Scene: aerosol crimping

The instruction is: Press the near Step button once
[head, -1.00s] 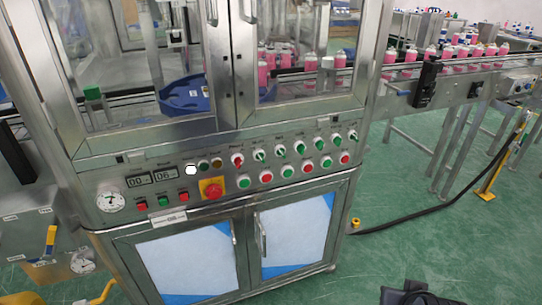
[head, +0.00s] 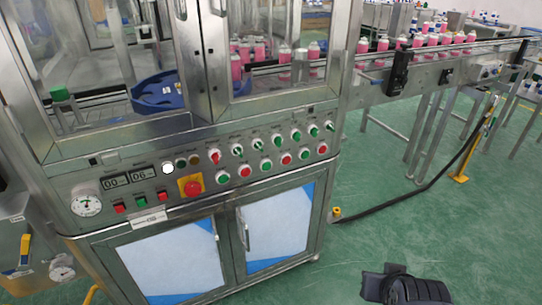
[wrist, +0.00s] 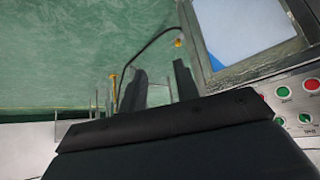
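The machine's control panel (head: 190,183) is in the head view, with round green and red buttons, green and red selector switches and a red knob on a yellow plate (head: 191,187). Three small square buttons (head: 140,202) sit at its lower left. Labels are too small to read, so I cannot tell which button is the near Step button. In the wrist view, my gripper (wrist: 158,78) shows two dark fingers standing apart with nothing between them. Part of the panel (wrist: 295,105) shows at the right edge there, off to the side of the fingers and not touched.
Glass doors (head: 205,60) stand above the panel, with pink bottles (head: 250,50) behind them. A conveyor (head: 445,50) runs off right. A black cable (head: 395,203) runs over the green floor (head: 300,285) to a yellow stand (head: 475,145). Floor right of the cabinet is mostly clear.

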